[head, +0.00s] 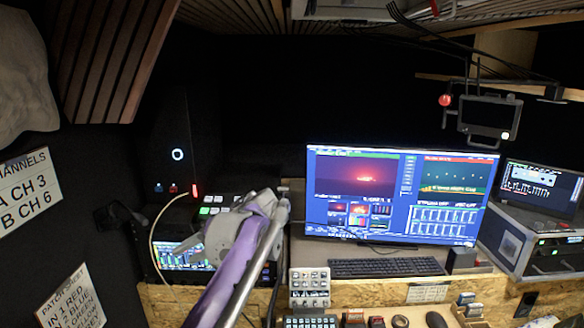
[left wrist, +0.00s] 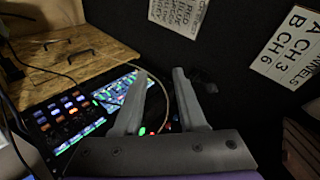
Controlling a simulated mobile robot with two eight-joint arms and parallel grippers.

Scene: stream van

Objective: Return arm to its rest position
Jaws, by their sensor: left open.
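My left arm comes up from the bottom of the head view, purple and silver. Beyond the fingers are a cable and the dark wall. My right gripper is not in either view.
A lit switcher panel (head: 180,256) with a pale cable is left of the gripper. A large monitor (head: 395,195), a keyboard (head: 386,268) and a button pad (head: 309,287) are to its right. A small screen (head: 487,117) hangs overhead. Signs (head: 27,187) are on the left wall.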

